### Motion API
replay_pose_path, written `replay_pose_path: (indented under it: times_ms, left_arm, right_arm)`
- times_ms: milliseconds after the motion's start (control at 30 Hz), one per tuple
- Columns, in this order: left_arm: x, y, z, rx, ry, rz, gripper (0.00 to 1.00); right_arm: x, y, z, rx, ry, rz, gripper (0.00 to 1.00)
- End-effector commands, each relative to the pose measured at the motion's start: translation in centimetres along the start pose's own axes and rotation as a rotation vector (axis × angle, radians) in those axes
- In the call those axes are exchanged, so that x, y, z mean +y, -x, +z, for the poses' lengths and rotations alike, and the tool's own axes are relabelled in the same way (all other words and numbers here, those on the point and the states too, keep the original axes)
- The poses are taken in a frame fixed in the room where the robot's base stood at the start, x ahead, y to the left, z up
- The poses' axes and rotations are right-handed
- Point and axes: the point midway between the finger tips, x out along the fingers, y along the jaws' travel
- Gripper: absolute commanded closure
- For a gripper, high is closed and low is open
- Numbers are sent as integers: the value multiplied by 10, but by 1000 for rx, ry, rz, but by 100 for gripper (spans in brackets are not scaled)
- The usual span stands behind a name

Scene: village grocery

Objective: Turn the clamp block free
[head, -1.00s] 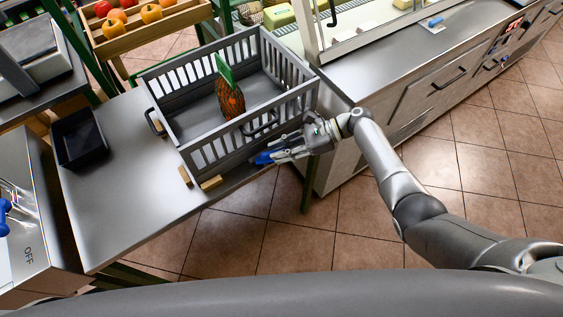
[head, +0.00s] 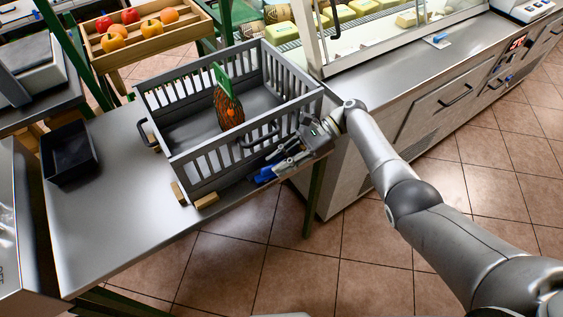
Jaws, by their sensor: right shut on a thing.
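The blue clamp block (head: 264,174) sits at the table's front edge, beside the near long side of the grey slatted crate (head: 213,163). My right gripper (head: 278,167) reaches in from the right, low along the crate wall, and is shut on the blue block. The fingers cover part of the block, so whether it still touches the crate cannot be told. The crate stands on the steel table and holds an orange-brown netted item with a green tag (head: 228,108). My left gripper is not in view.
Two small wooden blocks (head: 207,200) (head: 178,192) lie at the crate's near left corner. A black tray (head: 69,152) stands on the table (head: 120,215) at left. A glass-fronted counter (head: 400,85) stands close on the right. The table's front left is clear.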

Motion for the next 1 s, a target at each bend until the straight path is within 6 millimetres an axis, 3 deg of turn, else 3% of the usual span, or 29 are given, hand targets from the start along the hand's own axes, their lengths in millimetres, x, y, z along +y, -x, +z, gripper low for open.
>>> replay_pose_path:
  times_ms: [67,100,233,567,1000]
  left_arm:
    - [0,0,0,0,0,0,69]
    - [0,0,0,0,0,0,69]
    - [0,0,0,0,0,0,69]
    - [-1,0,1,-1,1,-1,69]
    - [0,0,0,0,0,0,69]
  right_arm:
    - [1,-2,0,-1,-2,3,100]
    - [1,-2,0,-1,-2,3,79]
    - [1,-2,0,-1,-1,2,64]
    - [0,2,0,0,-1,0,64]
    - [0,64,0,0,-2,1,64]
